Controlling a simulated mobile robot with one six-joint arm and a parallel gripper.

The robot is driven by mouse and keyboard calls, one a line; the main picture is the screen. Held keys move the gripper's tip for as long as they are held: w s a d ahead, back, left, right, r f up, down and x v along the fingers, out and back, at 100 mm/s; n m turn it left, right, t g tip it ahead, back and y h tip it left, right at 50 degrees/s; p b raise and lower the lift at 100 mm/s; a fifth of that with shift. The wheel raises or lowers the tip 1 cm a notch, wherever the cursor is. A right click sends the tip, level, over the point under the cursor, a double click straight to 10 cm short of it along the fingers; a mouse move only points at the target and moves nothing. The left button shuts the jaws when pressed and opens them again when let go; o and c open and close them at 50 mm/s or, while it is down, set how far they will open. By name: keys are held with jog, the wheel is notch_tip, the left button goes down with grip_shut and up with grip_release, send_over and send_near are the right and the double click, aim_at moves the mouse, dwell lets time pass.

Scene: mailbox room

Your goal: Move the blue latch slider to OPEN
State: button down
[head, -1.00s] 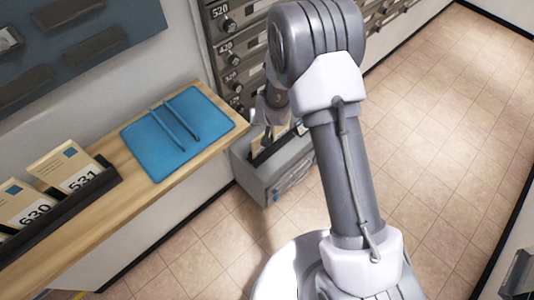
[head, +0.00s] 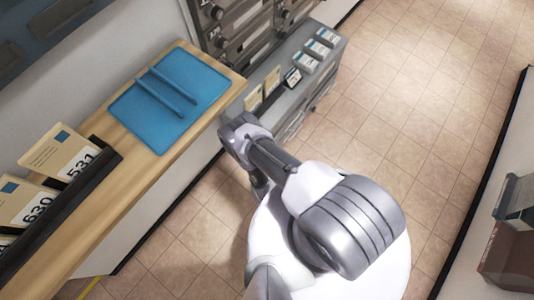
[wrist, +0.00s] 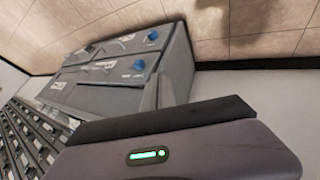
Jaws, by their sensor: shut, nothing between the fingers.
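The grey cabinet (wrist: 165,75) fills the middle of the wrist view, with labelled drawer fronts. Two small blue latch sliders show on it, one upper (wrist: 151,37) and one lower (wrist: 138,66); their label text is too small to read. In the head view the low grey cabinet (head: 322,72) stands past the shelf end, and its latches cannot be made out. My gripper (head: 259,187) hangs low in front of the cabinet, partly hidden by my arm. Its dark body with a green light fills the bottom of the wrist view. It is shut, empty and apart from the sliders.
A wooden shelf (head: 215,112) at left holds a blue tray (head: 170,100) and a dark rack with numbered envelopes (head: 62,160). Envelopes and small boxes (head: 318,48) sit on the cabinet. Tiled floor (head: 400,110) is clear at right; a brown box (head: 510,255) stands at the right edge.

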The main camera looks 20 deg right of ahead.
jog(key=w+d+f+b, duration=0.5)
jog(key=w+f+b, duration=0.1)
jog(key=w+f, duration=0.2)
jog(key=shift+w+b, duration=0.1)
jog(key=shift+b, duration=0.2)
